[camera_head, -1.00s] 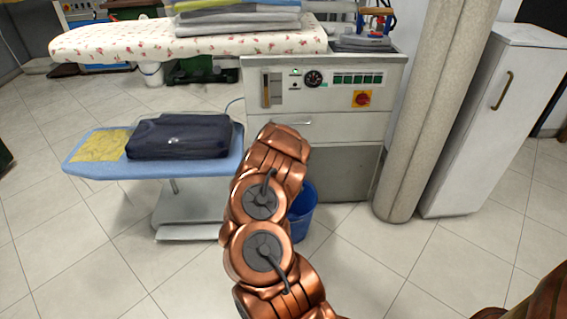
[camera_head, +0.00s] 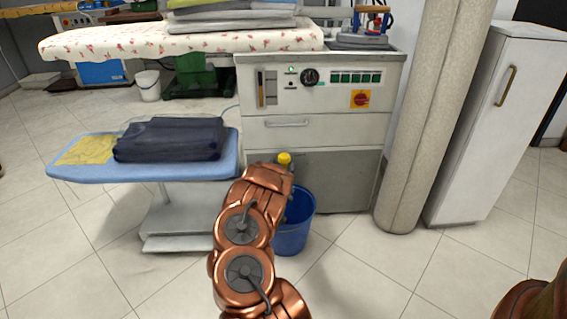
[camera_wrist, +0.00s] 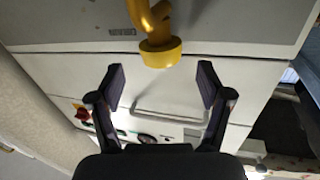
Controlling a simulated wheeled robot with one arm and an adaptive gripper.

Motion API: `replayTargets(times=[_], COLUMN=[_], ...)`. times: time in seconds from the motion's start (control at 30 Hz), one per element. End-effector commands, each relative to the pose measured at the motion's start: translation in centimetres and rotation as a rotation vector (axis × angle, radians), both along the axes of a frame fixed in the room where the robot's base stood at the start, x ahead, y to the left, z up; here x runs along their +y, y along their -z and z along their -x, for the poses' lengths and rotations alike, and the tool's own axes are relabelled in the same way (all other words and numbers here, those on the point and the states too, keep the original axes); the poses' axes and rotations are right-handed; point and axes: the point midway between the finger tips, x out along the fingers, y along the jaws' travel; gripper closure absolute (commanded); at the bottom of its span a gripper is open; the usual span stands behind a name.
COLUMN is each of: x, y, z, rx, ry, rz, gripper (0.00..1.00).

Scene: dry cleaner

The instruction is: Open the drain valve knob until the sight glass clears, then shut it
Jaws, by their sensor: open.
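The yellow drain valve knob (camera_head: 284,158) sticks out low on the front of the white machine (camera_head: 330,132), just past the end of my copper arm. In the wrist view, which is upside down, the knob (camera_wrist: 160,53) hangs from a yellow pipe at top centre. My gripper (camera_wrist: 161,72) is open and empty, its two dark fingers spread to either side, with the knob beyond the tips in the gap's line. A narrow upright window (camera_head: 267,88), apparently the sight glass, sits on the panel's left and looks brownish; its contents are too small to read.
A blue bucket (camera_head: 294,222) stands on the floor below the knob. A blue ironing board (camera_head: 212,168) with a dark folded garment (camera_head: 170,140) is at left. A drawer handle (camera_wrist: 168,112) lies near my fingers. A beige column (camera_head: 432,120) stands at right.

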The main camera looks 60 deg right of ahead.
Motion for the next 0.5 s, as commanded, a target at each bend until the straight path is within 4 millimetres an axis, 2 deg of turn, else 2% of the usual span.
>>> replayTargets(times=[0.3,0.5], x=[-2.9,-4.0], y=[0.2,0.2], z=[-1.2,-1.6], rx=[0.001,0.000], ry=[0.000,0.000], rz=[0.003,0.000], gripper=[0.22,0.22])
